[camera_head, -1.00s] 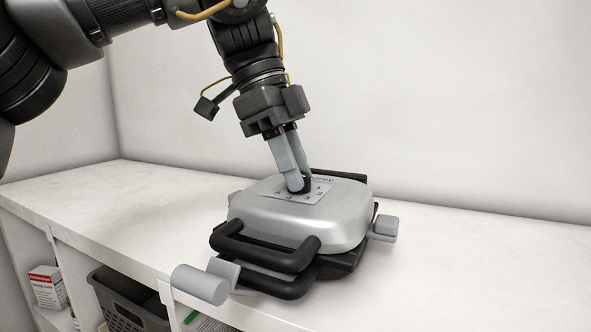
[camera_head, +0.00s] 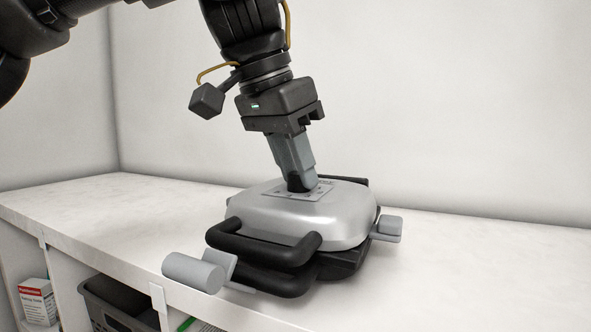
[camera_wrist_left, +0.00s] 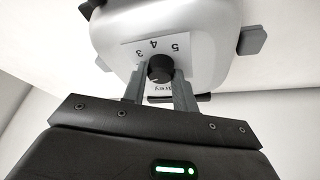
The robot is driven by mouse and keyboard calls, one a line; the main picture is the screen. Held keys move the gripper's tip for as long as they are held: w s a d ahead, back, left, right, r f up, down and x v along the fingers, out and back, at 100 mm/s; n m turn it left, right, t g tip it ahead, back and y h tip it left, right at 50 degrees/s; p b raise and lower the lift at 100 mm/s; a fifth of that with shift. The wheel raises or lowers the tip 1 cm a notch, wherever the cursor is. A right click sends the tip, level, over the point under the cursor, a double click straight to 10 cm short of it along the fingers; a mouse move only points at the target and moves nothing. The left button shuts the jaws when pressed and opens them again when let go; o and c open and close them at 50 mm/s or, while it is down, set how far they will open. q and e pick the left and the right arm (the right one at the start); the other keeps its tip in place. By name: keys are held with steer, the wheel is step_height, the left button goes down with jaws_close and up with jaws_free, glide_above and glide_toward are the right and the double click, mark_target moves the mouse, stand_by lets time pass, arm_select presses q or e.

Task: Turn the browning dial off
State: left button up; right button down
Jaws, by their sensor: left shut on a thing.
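The silver appliance (camera_head: 335,215) with black handles sits on the white counter, its lid shut. On its top is a light plate (camera_head: 318,194) with a round black browning dial (camera_head: 302,184). My left gripper (camera_head: 297,183) points down from above and is shut on the dial. In the left wrist view, my left gripper's fingers (camera_wrist_left: 159,82) stand on either side of the dial (camera_wrist_left: 159,68). The numbers 3, 4 and 5 show on the plate there. The dial's pointer setting cannot be read. My right gripper is not in view.
The white counter (camera_head: 470,250) is clear to the right and at the left. A grey cylinder (camera_head: 193,272) juts out at the appliance's front left. Below the counter are a red and white box (camera_head: 38,302) and a dark basket (camera_head: 118,305). White walls stand behind.

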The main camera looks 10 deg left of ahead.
arm_select(q)
steer(key=n+y, duration=0.1)
steer(key=n, duration=0.2)
steer(key=shift+d+n+t, duration=0.1)
steer(key=shift+n+t, duration=0.2)
steer(key=shift+t, duration=0.1)
steer(key=n+y, duration=0.1)
steer(key=n, duration=0.2)
steer(key=shift+d+n+y, duration=0.1)
steer(key=shift+n+y, duration=0.2)
steer(key=shift+y, duration=0.1)
steer(key=n+y, duration=0.1)
steer(key=n, duration=0.2)
steer(key=shift+d+n, duration=0.1)
steer(key=shift+n, duration=0.2)
steer(key=shift+n+g+y, duration=0.3)
steer(key=shift+n+y, duration=0.6)
steer(key=shift+n, duration=0.9)
steer(key=o, duration=1)
steer(key=shift+d, duration=0.1)
